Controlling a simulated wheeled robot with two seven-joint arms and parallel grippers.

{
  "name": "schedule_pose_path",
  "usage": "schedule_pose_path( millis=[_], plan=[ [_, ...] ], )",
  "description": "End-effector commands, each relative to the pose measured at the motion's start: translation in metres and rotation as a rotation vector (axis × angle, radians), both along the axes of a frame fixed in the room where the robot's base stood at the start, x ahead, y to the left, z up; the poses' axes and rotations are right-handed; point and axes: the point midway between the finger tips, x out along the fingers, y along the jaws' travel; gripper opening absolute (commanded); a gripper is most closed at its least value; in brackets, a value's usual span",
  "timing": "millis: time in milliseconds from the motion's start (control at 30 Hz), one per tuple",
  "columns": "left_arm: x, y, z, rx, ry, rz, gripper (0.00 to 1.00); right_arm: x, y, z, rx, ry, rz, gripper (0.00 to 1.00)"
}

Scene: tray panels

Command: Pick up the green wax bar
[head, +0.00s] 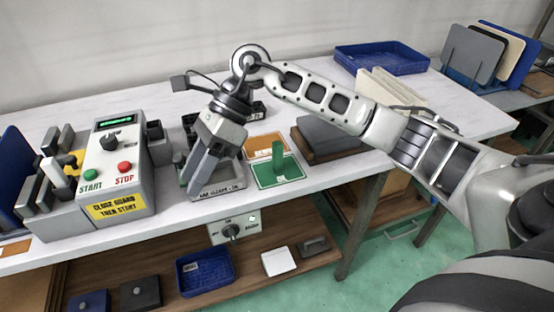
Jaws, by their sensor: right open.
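The gripper is apart from the green piece. Its jaws are open, though they look close together from this angle. Its fingers hide part of the tray and whatever lies behind them. My left gripper is out of view.
A control box (118,165) with start and stop buttons stands at left. An orange panel (265,146) lies behind the green one. Dark grey and brown boards (325,138) lie to the right. A blue tray (380,59) is at back right. My right arm spans the bench.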

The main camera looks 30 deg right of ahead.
Motion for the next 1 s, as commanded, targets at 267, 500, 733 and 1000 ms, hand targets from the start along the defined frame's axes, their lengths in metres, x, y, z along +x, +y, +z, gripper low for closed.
schedule_pose_path(
  millis=[267, 500, 733, 1000],
  plan=[
    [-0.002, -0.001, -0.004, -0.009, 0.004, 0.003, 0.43, 0.043, -0.164, 0.056, -0.679, -0.176, 0.015, 0.44],
    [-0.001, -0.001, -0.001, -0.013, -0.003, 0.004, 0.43, 0.041, -0.192, 0.051, -0.782, -0.163, 0.003, 0.44],
    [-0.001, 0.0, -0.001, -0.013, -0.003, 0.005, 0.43, 0.041, -0.19, 0.001, -0.779, -0.164, 0.003, 0.44],
    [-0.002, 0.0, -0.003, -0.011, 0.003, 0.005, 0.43, 0.042, -0.19, -0.034, -0.776, -0.168, 0.002, 0.44]
  ],
)
